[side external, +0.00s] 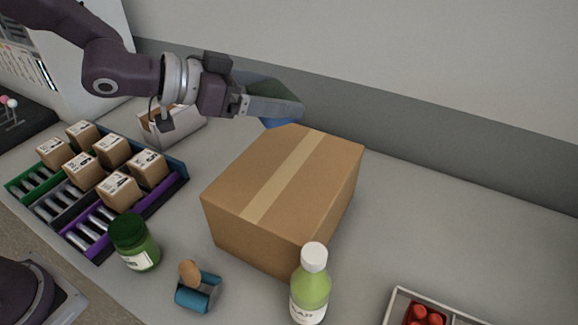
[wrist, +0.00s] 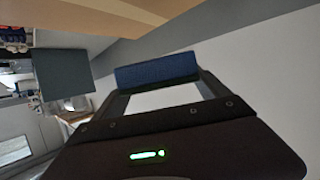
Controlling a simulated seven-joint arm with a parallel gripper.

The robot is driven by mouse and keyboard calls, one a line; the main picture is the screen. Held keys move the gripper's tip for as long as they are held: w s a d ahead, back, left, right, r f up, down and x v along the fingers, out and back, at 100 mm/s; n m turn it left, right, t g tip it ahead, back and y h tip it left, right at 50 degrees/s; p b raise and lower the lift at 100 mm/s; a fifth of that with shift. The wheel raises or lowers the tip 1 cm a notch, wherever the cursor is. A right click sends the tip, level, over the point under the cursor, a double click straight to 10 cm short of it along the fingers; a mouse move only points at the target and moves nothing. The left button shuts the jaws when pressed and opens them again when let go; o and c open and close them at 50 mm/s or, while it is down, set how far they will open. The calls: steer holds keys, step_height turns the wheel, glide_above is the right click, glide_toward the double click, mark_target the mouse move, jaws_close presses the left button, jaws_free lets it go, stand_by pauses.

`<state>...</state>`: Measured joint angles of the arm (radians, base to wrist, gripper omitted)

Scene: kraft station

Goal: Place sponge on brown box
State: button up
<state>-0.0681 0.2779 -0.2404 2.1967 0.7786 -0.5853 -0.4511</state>
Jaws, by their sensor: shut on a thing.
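The brown box (side external: 275,205) stands closed on the table in the middle of the side view, with a lighter tape strip along its top. Part of it shows at the top of the wrist view (wrist: 95,18). My gripper (side external: 280,105) is above the box's far left edge, shut on the sponge (side external: 280,122). The sponge looks blue below and green above, and one finger hides much of it in the side view. In the wrist view the sponge (wrist: 156,70) is a dark blue bar across the fingertips. The sponge appears apart from the box top.
A rack (side external: 165,185) with several small labelled boxes stands at left. A green jar (side external: 133,243), a teal item with a wooden knob (side external: 198,292) and a white-capped bottle (side external: 311,285) stand in front. A tray with red items (side external: 425,315) is at lower right. The box top is clear.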

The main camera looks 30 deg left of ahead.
mark_target(289, 168)
steer(key=shift+m+g+h, duration=0.6)
steer(key=shift+m+h, duration=0.1)
steer(key=shift+m, duration=0.2)
steer(key=d, duration=0.1)
steer(key=s+d, duration=0.1)
steer(key=s+d+r, duration=0.1)
steer(key=d, duration=0.1)
steer(key=f, duration=1)
steer(key=shift+s+d, duration=0.2)
steer(key=o, duration=1.1)
steer(key=shift+f, duration=0.1)
steer(key=shift+o, duration=0.2)
steer(key=shift+r, duration=0.2)
steer(key=v, duration=0.7)
steer(key=shift+s+a+r, duration=0.1)
steer(key=shift+a, duration=0.1)
